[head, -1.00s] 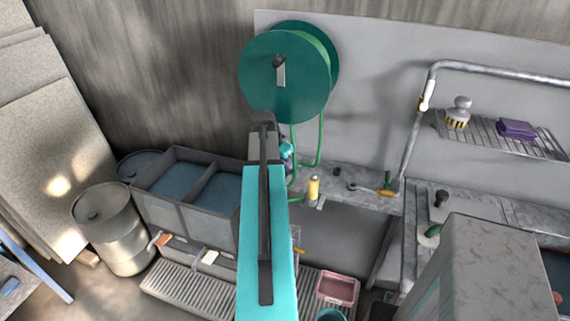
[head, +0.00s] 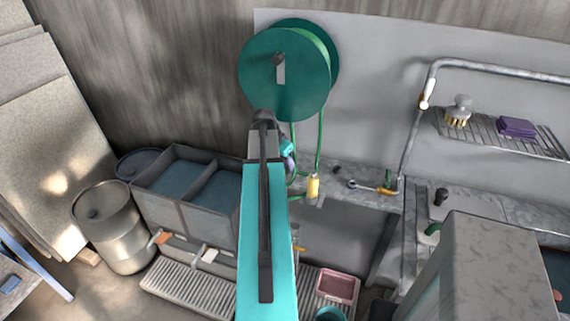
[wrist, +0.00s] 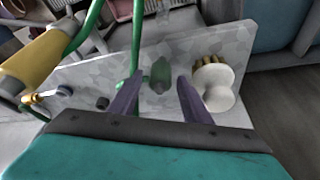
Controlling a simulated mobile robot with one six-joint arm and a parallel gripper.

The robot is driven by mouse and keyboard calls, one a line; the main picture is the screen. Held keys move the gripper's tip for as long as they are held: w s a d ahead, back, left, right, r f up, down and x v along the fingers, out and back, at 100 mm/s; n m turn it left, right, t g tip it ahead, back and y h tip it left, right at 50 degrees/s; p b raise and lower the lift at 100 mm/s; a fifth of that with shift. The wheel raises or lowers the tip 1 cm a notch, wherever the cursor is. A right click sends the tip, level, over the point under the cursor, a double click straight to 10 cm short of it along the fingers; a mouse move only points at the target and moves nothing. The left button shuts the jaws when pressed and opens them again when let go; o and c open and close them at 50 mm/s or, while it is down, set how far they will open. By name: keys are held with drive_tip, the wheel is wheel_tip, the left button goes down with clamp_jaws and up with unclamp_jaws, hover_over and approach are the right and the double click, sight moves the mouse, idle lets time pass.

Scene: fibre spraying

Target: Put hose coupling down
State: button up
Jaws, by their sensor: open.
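A yellow cylinder (head: 313,186) with green hose beside it looks like the hose coupling. It is at the front edge of the grey ledge, right of my gripper (head: 287,152). In the wrist view the yellow cylinder (wrist: 37,62) is large, at the left, clear of my fingers; I cannot tell how the hose joins it. In the wrist view my gripper (wrist: 153,92) is open, with nothing held. A green piece (wrist: 160,72) shows beyond and between the fingertips. My arm hides part of the ledge in the head view.
The green hose reel (head: 285,72) hangs on the wall above. A white-knobbed brush (wrist: 213,88) is right of my fingers in the wrist view. A yellow-handled tool (head: 375,188) lies on the ledge. Divided tanks (head: 185,190) stand at left, a pink tray (head: 338,286) below.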

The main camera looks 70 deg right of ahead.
drive_tip(key=b+v, duration=0.2)
drive_tip(key=v, duration=1)
drive_tip(key=shift+d+r, duration=0.1)
drive_tip(key=shift+w, duration=0.1)
idle(0.8)
